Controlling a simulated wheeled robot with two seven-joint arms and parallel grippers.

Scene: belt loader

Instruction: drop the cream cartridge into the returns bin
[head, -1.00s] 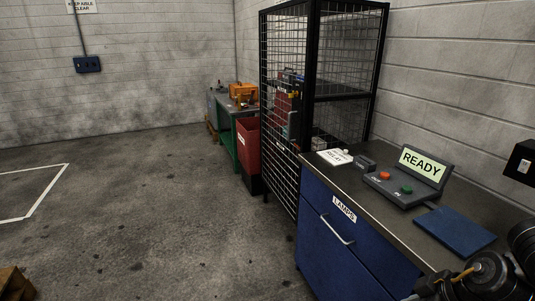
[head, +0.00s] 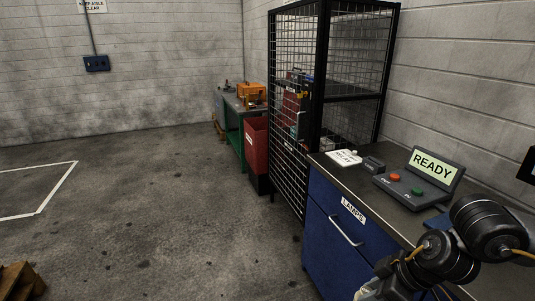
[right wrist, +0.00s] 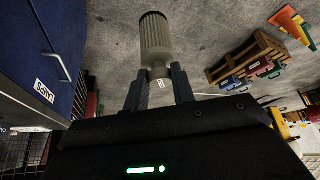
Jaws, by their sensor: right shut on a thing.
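The cream cartridge (right wrist: 156,38), a ribbed cylinder with a narrower neck, is in the right wrist view. My right gripper (right wrist: 158,88) is shut on its neck end, and the ribbed body points away from the palm. In the head view my right arm reaches in at the lower right, beside the blue cabinet; the gripper there is mostly cut off by the bottom edge. A tall red bin (head: 256,146) stands on the floor beyond the mesh cage; its small white label is too small to read. My left gripper is not in view.
The blue lamps cabinet (head: 335,245) carries a console (head: 419,183) reading READY. A black mesh cage (head: 290,120) stands between it and the bin. Open floor lies left. A wooden pallet with coloured cases (right wrist: 255,62) shows in the wrist view.

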